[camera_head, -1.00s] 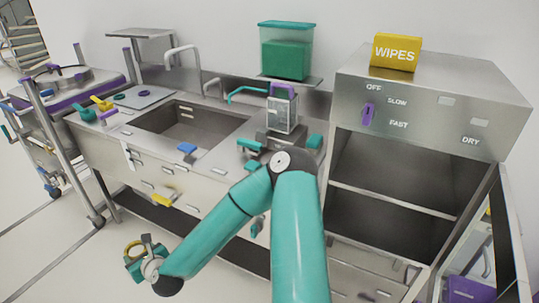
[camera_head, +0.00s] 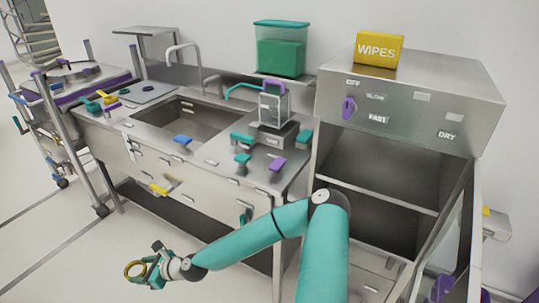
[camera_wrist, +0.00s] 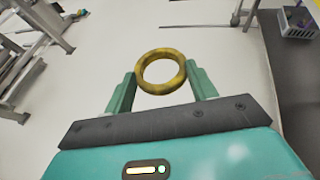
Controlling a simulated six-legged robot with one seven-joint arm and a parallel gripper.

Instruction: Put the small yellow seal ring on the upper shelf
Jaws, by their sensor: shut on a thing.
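The small yellow seal ring (camera_wrist: 161,53) is between the two green fingers of my gripper (camera_wrist: 162,88) in the wrist view. My gripper is shut on it, with the ring's open middle showing. In the head view the ring (camera_head: 135,269) is at the lower left, at the tip of my gripper (camera_head: 150,268), in front of the counter and over the floor. The steel cabinet at the right has an open front with an upper shelf (camera_head: 385,197) dividing its inside. The cabinet is well to the right of my gripper.
A yellow WIPES box (camera_head: 378,49) stands on the cabinet top. A sink counter (camera_head: 205,172) with several handles along its front lies behind my arm. A wheeled cart (camera_head: 62,115) stands at the left. Open floor (camera_head: 70,250) lies at the lower left.

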